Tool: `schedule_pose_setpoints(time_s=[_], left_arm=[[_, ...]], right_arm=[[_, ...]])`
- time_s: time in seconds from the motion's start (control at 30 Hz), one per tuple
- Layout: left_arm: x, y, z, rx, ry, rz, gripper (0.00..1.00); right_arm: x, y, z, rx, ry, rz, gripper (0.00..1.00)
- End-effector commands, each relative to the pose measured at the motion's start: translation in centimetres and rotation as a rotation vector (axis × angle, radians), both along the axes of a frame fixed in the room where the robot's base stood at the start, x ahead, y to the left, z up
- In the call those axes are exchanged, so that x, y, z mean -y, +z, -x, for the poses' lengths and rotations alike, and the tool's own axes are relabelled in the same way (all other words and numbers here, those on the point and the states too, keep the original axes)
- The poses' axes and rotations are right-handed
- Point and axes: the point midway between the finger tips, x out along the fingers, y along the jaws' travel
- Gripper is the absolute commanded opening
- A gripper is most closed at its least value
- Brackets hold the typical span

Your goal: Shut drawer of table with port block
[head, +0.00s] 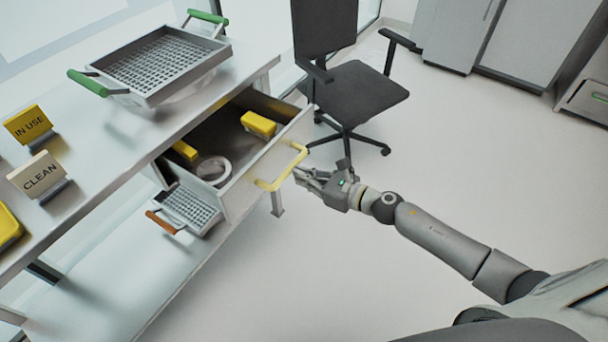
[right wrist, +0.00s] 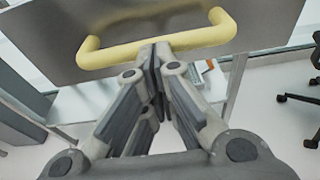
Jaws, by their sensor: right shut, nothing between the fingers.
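The drawer (head: 232,192) of the white table (head: 150,152) stands open and holds yellow blocks (head: 258,124) and a round grey ring-like item (head: 213,169). Its front carries a yellow handle (head: 284,170). My right gripper (head: 300,174) is shut and empty, its fingertips right by the handle. In the right wrist view the shut fingertips (right wrist: 155,52) meet at the yellow handle (right wrist: 110,57), near the middle of its bar; I cannot tell whether they touch it. My left gripper is not in view. Which item is the port block I cannot tell.
A grey mesh basket (head: 160,62) with green handles stands on the table beside "IN USE" (head: 28,124) and "CLEAN" (head: 38,176) signs. A smaller basket (head: 190,210) sits below the drawer. A black chair (head: 358,92) stands behind. The floor at right is clear.

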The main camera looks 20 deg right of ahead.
Motion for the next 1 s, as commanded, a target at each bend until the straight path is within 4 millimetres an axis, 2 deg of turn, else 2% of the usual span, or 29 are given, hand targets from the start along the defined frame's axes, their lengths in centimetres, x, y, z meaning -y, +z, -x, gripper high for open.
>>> schedule_pose_setpoints(time_s=[0.27, 0.47, 0.67, 1.0], left_arm=[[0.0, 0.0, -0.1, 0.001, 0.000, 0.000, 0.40], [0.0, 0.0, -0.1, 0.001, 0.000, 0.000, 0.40], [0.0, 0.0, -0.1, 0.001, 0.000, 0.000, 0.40], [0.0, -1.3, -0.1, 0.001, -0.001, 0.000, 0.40]], right_arm=[[0.0, 0.0, 0.0, 0.000, 0.000, 0.000, 0.00], [-0.8, 0.1, -1.0, 0.003, 0.000, 0.000, 0.00], [-3.0, 0.3, -3.8, 0.006, 0.002, -0.001, 0.00], [-8.3, -0.1, -10.6, 0.004, 0.002, 0.000, 0.00]])
